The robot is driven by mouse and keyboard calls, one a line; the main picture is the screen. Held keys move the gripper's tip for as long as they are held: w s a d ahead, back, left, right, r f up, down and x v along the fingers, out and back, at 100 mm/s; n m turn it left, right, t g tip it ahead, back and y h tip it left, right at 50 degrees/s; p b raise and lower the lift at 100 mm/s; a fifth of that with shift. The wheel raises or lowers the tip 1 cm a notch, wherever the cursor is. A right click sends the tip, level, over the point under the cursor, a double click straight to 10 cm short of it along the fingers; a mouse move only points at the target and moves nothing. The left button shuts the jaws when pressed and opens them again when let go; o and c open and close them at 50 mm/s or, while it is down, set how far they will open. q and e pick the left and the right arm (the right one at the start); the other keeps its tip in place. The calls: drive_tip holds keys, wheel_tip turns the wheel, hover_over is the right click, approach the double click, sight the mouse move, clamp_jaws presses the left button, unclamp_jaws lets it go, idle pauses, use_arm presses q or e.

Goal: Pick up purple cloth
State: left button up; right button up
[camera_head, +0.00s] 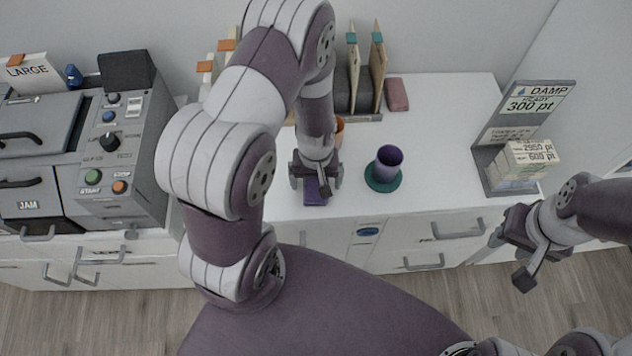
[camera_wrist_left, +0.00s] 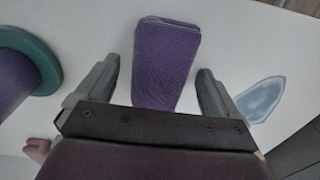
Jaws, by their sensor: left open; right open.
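The purple cloth (camera_head: 315,197) is a small folded block on the white desk top near its front edge. In the left wrist view the cloth (camera_wrist_left: 166,58) lies ahead, between the two fingers of my left gripper (camera_wrist_left: 157,85), which is open. The head view shows my left gripper (camera_head: 316,188) directly over the cloth, hiding part of it. I cannot tell whether the fingers touch it. My right gripper (camera_head: 510,262) is open and empty, out in front of the desk at the right.
A purple cup (camera_head: 389,157) stands on a green base (camera_head: 384,178) right of the cloth. An orange item (camera_head: 339,131) is partly hidden behind my left arm. A grey control machine (camera_head: 115,140) is at left. A DAMP stand (camera_head: 523,110) with cards is at right.

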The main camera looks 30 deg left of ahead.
sight(316, 181)
use_arm(q)
drive_tip(key=c, duration=1.1)
drive_tip(key=shift+o, duration=0.2)
wheel_tip(316, 181, up, 10)
drive_tip(key=p, duration=0.1)
